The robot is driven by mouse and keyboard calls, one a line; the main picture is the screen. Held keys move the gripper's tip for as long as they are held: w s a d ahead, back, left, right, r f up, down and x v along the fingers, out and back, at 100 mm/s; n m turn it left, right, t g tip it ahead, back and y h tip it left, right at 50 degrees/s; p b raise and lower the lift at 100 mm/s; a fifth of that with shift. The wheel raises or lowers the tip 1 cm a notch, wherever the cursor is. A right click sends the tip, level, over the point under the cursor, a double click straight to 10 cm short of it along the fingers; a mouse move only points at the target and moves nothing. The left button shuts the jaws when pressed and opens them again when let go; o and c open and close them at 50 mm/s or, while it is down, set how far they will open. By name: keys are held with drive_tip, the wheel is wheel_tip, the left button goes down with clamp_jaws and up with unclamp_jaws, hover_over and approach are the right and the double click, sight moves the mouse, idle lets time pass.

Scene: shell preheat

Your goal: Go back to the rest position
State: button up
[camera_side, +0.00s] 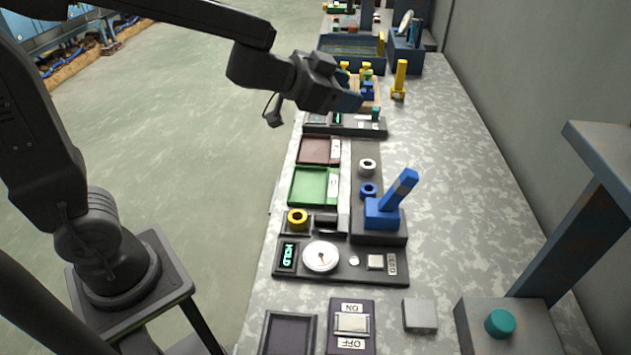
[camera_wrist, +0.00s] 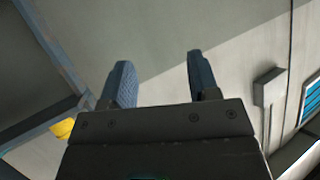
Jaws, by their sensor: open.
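My gripper (camera_side: 345,101) hangs in the air over the left edge of the workbench in the side view, at the end of my dark arm. In the wrist view its two blue fingers (camera_wrist: 160,80) stand apart with nothing between them. The wrist view looks toward a pale wall, with a small yellow thing (camera_wrist: 62,128) at the lower left that I cannot identify.
Below on the bench are a green tray (camera_side: 308,186), a brown tray (camera_side: 314,150), a blue lever (camera_side: 383,213), a yellow ring (camera_side: 297,219) and a gauge panel (camera_side: 320,257). A yellow upright piece (camera_side: 399,80) stands farther back. The bench's right side (camera_side: 465,170) is largely clear.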

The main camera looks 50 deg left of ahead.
drive_tip(key=s+a+r+n+g+y, duration=0.1)
drive_tip(key=s+a+r+n+y, duration=0.1)
drive_tip(key=s+a+n+y, duration=0.6)
drive_tip(key=s+d+f+m+g+h, duration=0.1)
drive_tip(key=s+d+f+g+h, duration=0.1)
drive_tip(key=s, duration=0.5)
drive_tip(key=s+d+f+m+g+h, duration=0.1)
drive_tip(key=s+d+f+g+h, duration=0.1)
drive_tip(key=s, duration=0.6)
drive_tip(key=shift+d+m+g+h, duration=0.35)
drive_tip(key=shift+d+g, duration=0.4)
drive_tip(key=shift+g, duration=0.25)
